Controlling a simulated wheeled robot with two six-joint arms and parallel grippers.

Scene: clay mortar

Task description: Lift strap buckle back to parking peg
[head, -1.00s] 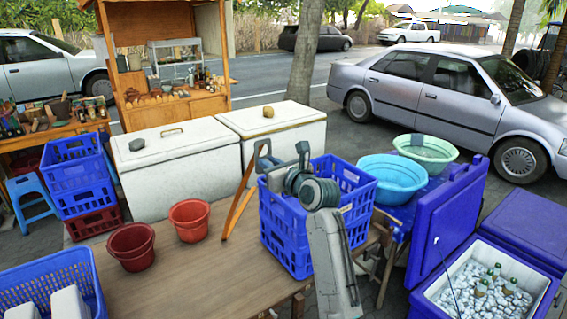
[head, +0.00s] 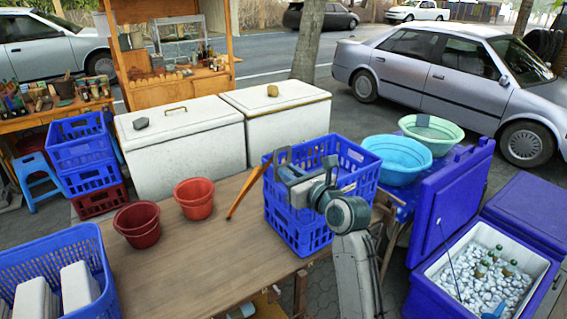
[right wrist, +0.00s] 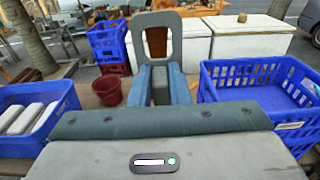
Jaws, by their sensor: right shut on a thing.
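My right gripper (head: 294,176) is in front of the blue crate on the table. It is shut on a grey buckle (right wrist: 155,21), a flat loop with a rounded slot, upright between the blue-grey fingers in the right wrist view. In the head view the buckle (head: 283,155) shows small and edge-on at the fingertips. An orange strip (head: 245,194) slants from the tabletop up toward the buckle; I cannot tell whether they are joined. I cannot make out the parking peg. My left gripper is not in view.
The blue crate (head: 300,236) stands close by the right gripper. Two red pots (head: 194,200) and a blue basket (head: 92,248) are on the wooden table (head: 190,275). White chests stand behind. A blue cooler (head: 422,292) with ice is at right. The table's middle is clear.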

